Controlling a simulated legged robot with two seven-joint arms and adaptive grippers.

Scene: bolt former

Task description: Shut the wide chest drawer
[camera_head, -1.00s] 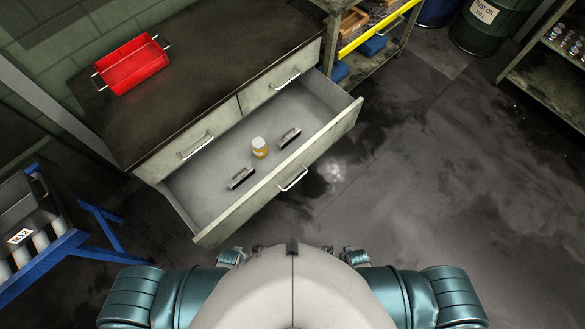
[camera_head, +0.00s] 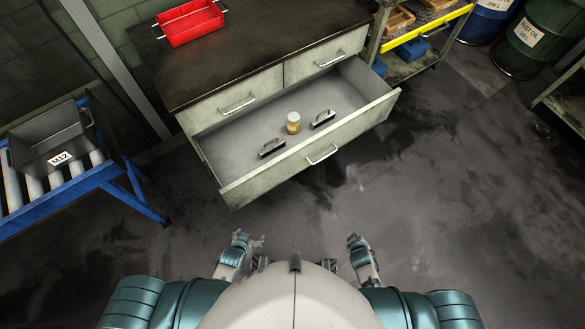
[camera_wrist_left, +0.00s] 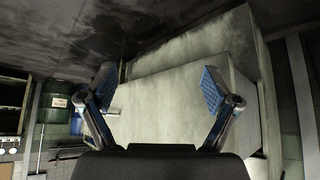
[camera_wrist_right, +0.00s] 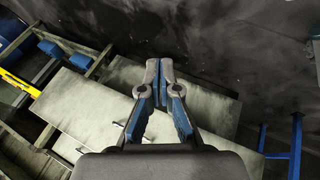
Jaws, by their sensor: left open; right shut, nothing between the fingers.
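The wide chest drawer (camera_head: 312,160) is pulled out below two shut upper drawers of the chest (camera_head: 270,52). Its front has a bar handle (camera_head: 322,154). Inside lie two dark tools with handles (camera_head: 271,148) and a jar (camera_head: 293,122) with a white lid and an orange-yellow body. My left gripper (camera_head: 247,240) is open and empty, apart from the drawer front; its fingers (camera_wrist_left: 157,85) spread with the pale chest behind them. My right gripper (camera_head: 355,241) is shut and empty, also apart from the front. Its tips (camera_wrist_right: 160,65) meet in the right wrist view.
A red tray (camera_head: 190,22) sits on the chest top. A blue roller stand (camera_head: 95,180) with a grey bin (camera_head: 52,138) is at left. A shelf unit (camera_head: 425,60) and drums (camera_head: 540,40) stand at back right. The floor before the drawer is clear.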

